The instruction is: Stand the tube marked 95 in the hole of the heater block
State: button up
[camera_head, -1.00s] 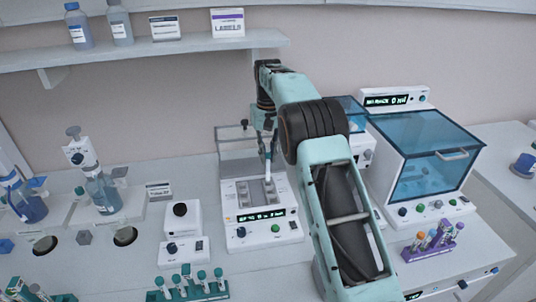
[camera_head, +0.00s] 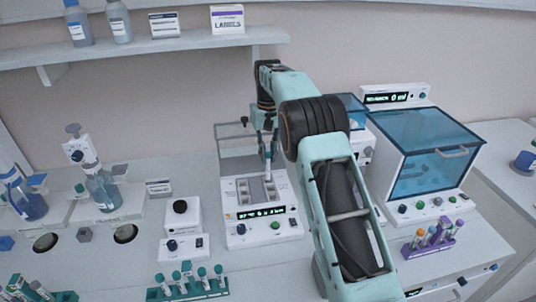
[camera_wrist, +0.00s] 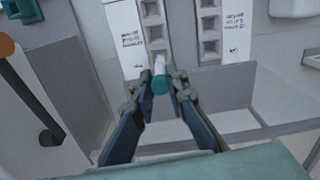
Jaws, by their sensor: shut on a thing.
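My gripper (camera_wrist: 158,88) is shut on a tube with a teal cap (camera_wrist: 160,84) in the wrist view. The tube's pale body shows just beyond the cap, and no number on it can be read. The heater block (camera_head: 262,228) is a white box with a lit display and grey hole strips on top. In the head view my gripper (camera_head: 268,140) hangs over the block's back part, with the tube pointing down. In the wrist view the tube's lower end overlaps the end of the left hole strip (camera_wrist: 156,32); whether it is inside a hole cannot be told.
A green rack (camera_head: 188,288) with several teal-capped tubes stands at the front. A purple rack (camera_head: 433,247) of tubes and a blue-lidded machine (camera_head: 430,160) are at the right. A small white device (camera_head: 181,222) stands left of the block. A shelf (camera_head: 150,52) runs above.

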jog(key=shift+f, duration=0.5)
jog(key=shift+f, duration=0.1)
jog(key=shift+f, duration=0.55)
jog(key=o, duration=0.9)
notch_tip(320, 180, up, 12)
jog(key=shift+r, duration=0.1)
jog(key=shift+o, duration=0.2)
dwell(0.4)
